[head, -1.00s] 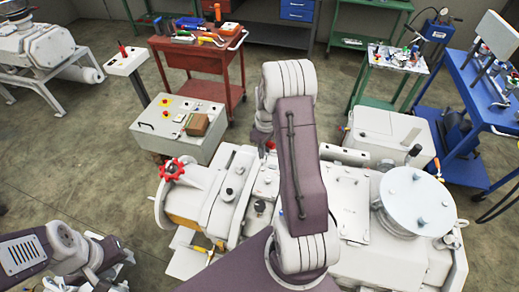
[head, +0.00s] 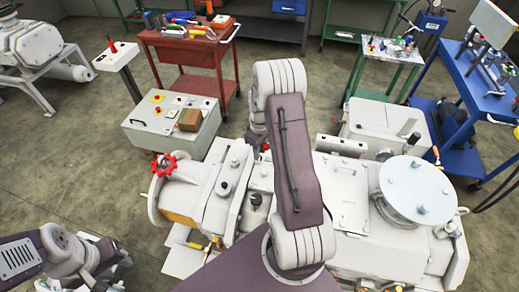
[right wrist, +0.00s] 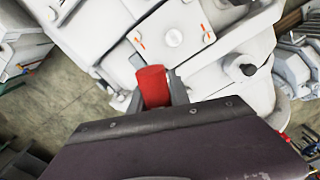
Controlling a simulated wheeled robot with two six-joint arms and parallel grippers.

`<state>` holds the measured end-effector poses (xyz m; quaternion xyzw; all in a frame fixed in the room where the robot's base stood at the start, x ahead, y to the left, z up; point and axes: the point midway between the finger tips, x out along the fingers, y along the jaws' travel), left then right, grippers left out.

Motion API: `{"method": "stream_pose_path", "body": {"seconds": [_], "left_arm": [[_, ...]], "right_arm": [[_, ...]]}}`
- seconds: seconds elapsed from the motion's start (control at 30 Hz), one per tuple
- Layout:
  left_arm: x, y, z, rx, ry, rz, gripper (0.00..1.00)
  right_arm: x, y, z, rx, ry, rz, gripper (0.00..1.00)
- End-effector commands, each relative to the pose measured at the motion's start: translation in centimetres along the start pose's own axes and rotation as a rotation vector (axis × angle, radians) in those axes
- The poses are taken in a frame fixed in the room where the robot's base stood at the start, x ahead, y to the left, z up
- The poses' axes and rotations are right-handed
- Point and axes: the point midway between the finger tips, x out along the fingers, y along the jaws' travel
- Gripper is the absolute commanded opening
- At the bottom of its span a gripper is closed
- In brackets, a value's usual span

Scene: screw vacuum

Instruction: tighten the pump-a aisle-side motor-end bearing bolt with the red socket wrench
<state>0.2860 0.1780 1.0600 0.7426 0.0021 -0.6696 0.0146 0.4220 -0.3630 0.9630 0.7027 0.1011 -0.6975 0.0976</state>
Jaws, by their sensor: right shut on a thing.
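The red socket wrench (right wrist: 152,87) shows in the right wrist view as a red block between my right gripper's fingers (right wrist: 157,88). The gripper is shut on it. Its socket end is hidden, so I cannot tell whether it touches anything. Beyond it is the white pump housing (right wrist: 228,70). In the head view the white machine (head: 345,215) lies under my right arm, whose gripper is hidden behind the arm. My left gripper (head: 108,258) is low at the left edge, away from the machine; its fingers are unclear. I cannot single out the bearing bolt.
A red handwheel (head: 163,164) and a round flange (head: 414,190) stand up from the machine. Behind are a control box (head: 150,133), a red tool trolley (head: 190,50), a green table (head: 392,52) and a blue bench (head: 482,85). Open floor lies at the left.

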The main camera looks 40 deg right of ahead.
Motion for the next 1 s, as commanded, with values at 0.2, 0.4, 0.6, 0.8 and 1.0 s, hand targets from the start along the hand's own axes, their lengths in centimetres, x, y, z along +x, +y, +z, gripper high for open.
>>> {"method": "stream_pose_path", "body": {"seconds": [0.2,0.4,0.6,0.8,1.0], "left_arm": [[-0.04,0.0,-0.01,0.0,0.0,0.0,0.36],[-0.08,0.0,-0.01,0.0,0.0,0.0,0.36],[-0.29,0.01,-0.03,0.0,0.0,0.0,0.36],[-0.27,0.0,-0.03,0.0,0.0,0.0,0.36],[-0.53,0.01,-0.06,0.0,0.0,0.0,0.36]], "right_arm": [[-0.06,0.02,-0.02,0.0,0.001,0.001,0.0],[-0.08,0.02,-0.02,0.0,0.001,0.001,0.0],[-0.08,0.01,0.01,0.0,0.001,0.001,0.0],[-0.06,0.01,0.01,0.0,0.001,0.001,0.0],[-0.16,-0.01,0.0,0.0,0.0,0.0,0.0]]}}
